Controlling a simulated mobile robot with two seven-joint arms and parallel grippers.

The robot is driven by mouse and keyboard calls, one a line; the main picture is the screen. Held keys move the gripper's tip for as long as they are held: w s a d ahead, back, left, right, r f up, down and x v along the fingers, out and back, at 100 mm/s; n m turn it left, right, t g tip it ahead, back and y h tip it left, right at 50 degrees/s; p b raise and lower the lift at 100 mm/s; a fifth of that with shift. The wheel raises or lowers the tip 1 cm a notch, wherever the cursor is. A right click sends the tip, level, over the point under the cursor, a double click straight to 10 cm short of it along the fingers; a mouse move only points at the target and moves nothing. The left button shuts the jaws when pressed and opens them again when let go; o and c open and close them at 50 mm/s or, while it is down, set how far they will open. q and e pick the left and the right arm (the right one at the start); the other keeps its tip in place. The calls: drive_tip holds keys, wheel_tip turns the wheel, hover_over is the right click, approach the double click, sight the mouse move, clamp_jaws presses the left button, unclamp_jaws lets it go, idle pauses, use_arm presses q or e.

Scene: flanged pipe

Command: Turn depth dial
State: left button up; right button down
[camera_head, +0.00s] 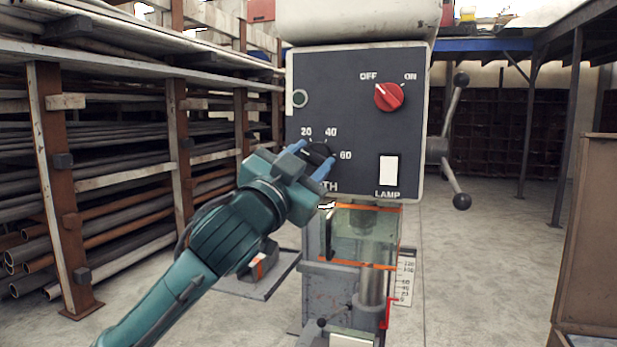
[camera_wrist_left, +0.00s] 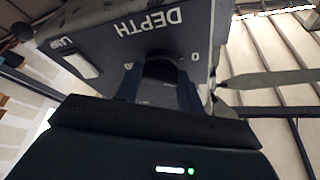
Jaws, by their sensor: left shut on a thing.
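The black depth dial (camera_head: 318,155) sits at the lower left of the drill press's dark control panel (camera_head: 340,85), with marks 20, 40 and 60 around it. My left gripper (camera_head: 313,160) reaches up from the lower left. Its blue fingers lie on either side of the dial and are shut on it, partly hiding it and the label below. In the left wrist view the dial (camera_wrist_left: 160,74) sits between the fingertips, under the upside-down word DEPTH. My right gripper is not in view.
A red OFF/ON knob (camera_head: 389,96) and a white lamp switch (camera_head: 389,170) are on the same panel. A lever handle with black balls (camera_head: 452,140) sticks out at the right. A clear guard (camera_head: 360,235) hangs below. Pipe racks (camera_head: 120,150) stand at the left.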

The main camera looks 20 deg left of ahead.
use_arm(q)
drive_tip(key=n+y, duration=0.1)
drive_tip(key=n, duration=0.1)
drive_tip(key=n+y+b, duration=0.1)
drive_tip(key=n, duration=0.2)
drive_tip(key=shift+d+f+t, duration=0.15)
drive_tip(key=shift+t, duration=0.25)
drive_tip(key=shift+n+y+b, duration=0.4)
drive_tip(key=shift+n+y, duration=0.5)
drive_tip(key=shift+n, duration=0.7)
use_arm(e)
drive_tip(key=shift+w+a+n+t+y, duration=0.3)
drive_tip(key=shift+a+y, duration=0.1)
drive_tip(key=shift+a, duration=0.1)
use_arm(q)
drive_tip(key=shift+n, duration=0.3)
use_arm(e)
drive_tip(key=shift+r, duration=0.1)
use_arm(q)
drive_tip(key=o, duration=1)
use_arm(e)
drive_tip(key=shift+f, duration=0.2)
